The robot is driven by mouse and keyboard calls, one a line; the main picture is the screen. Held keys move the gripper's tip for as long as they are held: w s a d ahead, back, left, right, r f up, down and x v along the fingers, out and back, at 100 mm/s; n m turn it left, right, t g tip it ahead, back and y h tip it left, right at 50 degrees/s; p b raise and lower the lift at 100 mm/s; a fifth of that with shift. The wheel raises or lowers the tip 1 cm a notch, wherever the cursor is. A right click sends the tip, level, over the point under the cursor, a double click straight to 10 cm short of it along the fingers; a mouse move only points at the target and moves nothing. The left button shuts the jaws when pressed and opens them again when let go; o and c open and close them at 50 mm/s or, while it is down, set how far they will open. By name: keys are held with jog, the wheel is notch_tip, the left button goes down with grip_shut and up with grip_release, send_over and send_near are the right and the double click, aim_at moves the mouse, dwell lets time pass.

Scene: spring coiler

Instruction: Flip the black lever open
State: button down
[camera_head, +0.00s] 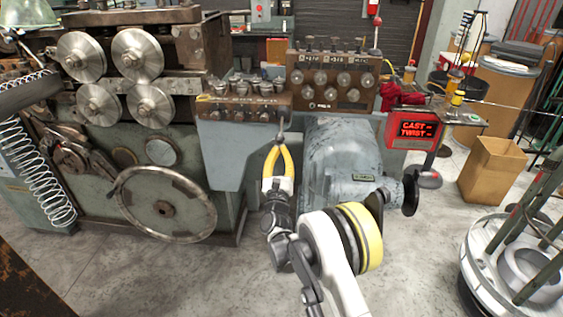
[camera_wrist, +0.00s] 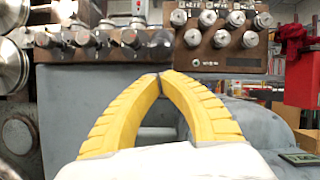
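My gripper (camera_head: 281,147) has two yellow ribbed fingers that arch together, with the tips meeting or nearly meeting. It is in front of the grey machine housing, just below the front panel of knobs. A short, thin grey-dark lever-like piece (camera_head: 281,125) hangs from the panel's right end, right above the fingertips. It may be the black lever, but I cannot tell for sure. Whether the tips touch it is unclear. In the wrist view my gripper (camera_wrist: 160,76) is centred, its tips at the housing's upper edge. No clear black lever shows there, and nothing is plainly held.
Round knobs line the lower panel (camera_head: 238,112) and the upper control box (camera_head: 334,96). A grey motor housing (camera_head: 340,165) stands close to my gripper's right. A large handwheel (camera_head: 166,205) is at left. A red lit sign (camera_head: 415,130) and cardboard box (camera_head: 493,168) are at right.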

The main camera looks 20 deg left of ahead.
jog(key=shift+r, duration=0.15)
jog(key=shift+s+r, duration=0.1)
dwell(0.3)
jog(key=shift+s+r+g+p, duration=0.15)
jog(key=shift+r+g+p, duration=0.05)
jog(key=shift+g+p, duration=0.4)
